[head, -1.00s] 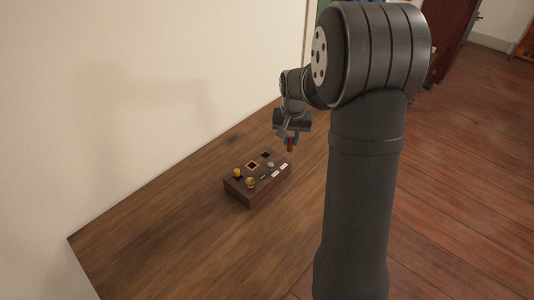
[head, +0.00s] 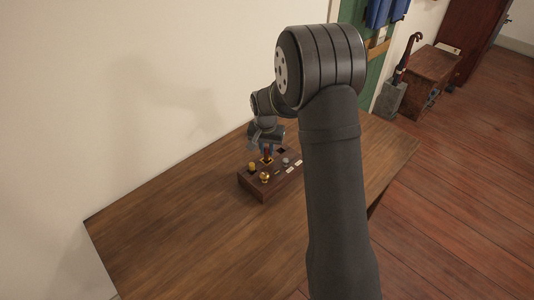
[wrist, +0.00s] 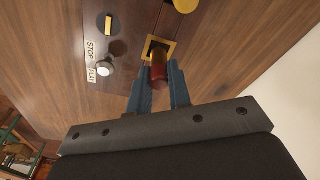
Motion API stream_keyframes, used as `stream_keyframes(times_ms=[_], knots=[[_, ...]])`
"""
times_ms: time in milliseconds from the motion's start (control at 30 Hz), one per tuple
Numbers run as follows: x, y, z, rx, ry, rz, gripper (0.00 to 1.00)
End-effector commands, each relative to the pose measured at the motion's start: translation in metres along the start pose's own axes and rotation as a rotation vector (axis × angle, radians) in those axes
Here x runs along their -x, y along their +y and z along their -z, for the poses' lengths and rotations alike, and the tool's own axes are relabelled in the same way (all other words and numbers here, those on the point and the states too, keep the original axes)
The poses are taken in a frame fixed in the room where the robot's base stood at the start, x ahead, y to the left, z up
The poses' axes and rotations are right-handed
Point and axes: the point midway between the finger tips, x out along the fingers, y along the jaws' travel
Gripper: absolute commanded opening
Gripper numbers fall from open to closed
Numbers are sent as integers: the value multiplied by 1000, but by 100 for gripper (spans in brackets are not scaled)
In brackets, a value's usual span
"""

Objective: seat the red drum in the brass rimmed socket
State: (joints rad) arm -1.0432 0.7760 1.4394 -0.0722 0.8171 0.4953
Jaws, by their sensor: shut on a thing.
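The red drum (wrist: 158,74) is held between the two blue fingers of my gripper (wrist: 159,84) in the wrist view; my gripper is shut on it. In the head view the red drum (head: 267,153) shows small below my gripper (head: 265,146). The brass rimmed socket (wrist: 172,47) is a square frame around a dark opening in the dark wooden box (wrist: 135,14). The drum's far end overlaps the opening in the wrist view. I cannot tell whether it is inside or just above it. In the head view the socket (head: 267,162) is directly under the drum.
The box carries a silver knob (wrist: 105,66), brass knobs (head: 252,167) and STOP and PLAY labels (wrist: 90,50). A dark square opening (head: 281,150) lies beside the brass one. The wooden table (head: 180,220) is clear to the left. A pale wall (head: 90,90) stands behind.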

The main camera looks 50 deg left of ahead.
Motion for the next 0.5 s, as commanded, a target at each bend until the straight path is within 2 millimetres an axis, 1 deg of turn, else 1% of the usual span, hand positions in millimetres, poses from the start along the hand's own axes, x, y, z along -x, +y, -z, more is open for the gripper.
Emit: stream_keyframes(times_ms=[33, 100, 167, 500], knots=[[-10, 0, -2, 0, -3, -2, 0], [-19, 0, -3, 0, -2, -1, 0], [-24, 0, -3, 0, -1, -1, 0], [-27, 1, -3, 0, -1, 0, 0]])
